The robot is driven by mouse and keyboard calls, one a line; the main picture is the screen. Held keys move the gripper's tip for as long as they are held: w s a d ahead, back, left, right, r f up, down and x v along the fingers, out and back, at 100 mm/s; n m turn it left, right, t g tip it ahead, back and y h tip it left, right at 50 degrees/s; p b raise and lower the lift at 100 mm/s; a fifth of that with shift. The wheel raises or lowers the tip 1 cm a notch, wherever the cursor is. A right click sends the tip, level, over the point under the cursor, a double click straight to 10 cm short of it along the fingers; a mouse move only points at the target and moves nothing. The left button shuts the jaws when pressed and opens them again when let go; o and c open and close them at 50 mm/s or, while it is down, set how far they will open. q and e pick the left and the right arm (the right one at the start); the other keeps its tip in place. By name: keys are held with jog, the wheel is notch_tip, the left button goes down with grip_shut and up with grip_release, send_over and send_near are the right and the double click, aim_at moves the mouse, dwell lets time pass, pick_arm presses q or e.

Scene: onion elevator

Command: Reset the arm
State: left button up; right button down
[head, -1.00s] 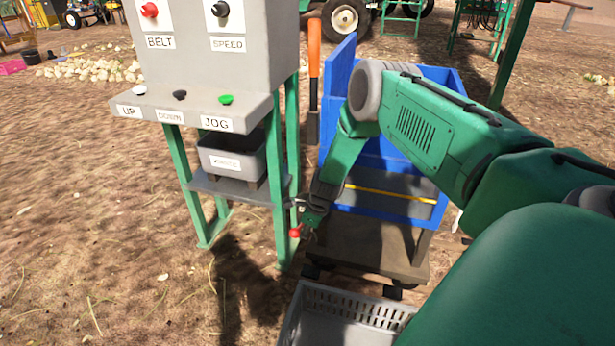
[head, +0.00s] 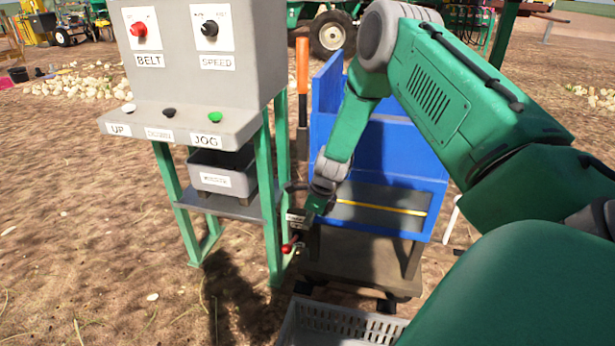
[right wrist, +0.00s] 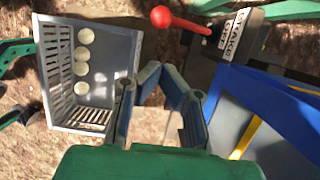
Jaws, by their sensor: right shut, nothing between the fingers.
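My right arm reaches in from the right in the head view, bent over the blue bin. Its gripper (head: 298,220) is at the far end, close to a red-knobbed lever (head: 288,247) between the control stand and the bin. In the right wrist view the gripper (right wrist: 163,75) is shut and holds nothing. The lever's red knob (right wrist: 161,16) lies beyond the fingers there, apart from them, beside a box with a white label (right wrist: 237,35).
A grey control stand (head: 190,65) with BELT, SPEED, UP and JOG labels stands left of the arm. The blue bin (head: 400,150) rests on a cart. A grey slotted crate (right wrist: 60,60) holding several pale round onions is low in front. Dirt ground lies left.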

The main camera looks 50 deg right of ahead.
dwell(0.4)
jog(key=s+a+r+n+p, duration=0.1)
jog(key=s+a+n+p, duration=0.2)
jog(key=s+a+n, duration=0.4)
jog(key=s+a+r+n+g+h+p, duration=0.1)
jog(key=s+a+n+p, duration=0.3)
jog(key=s+a+n, duration=0.4)
jog(key=s+a+r+n+g+p, duration=0.1)
jog(key=s+a+r+n+p, duration=0.2)
jog(key=s+a+n, duration=0.5)
jog(key=s+n, duration=0.6)
jog(key=n, duration=0.2)
jog(key=shift+r+h, duration=0.2)
jog(key=shift+h, duration=0.1)
jog(key=shift+s, duration=0.1)
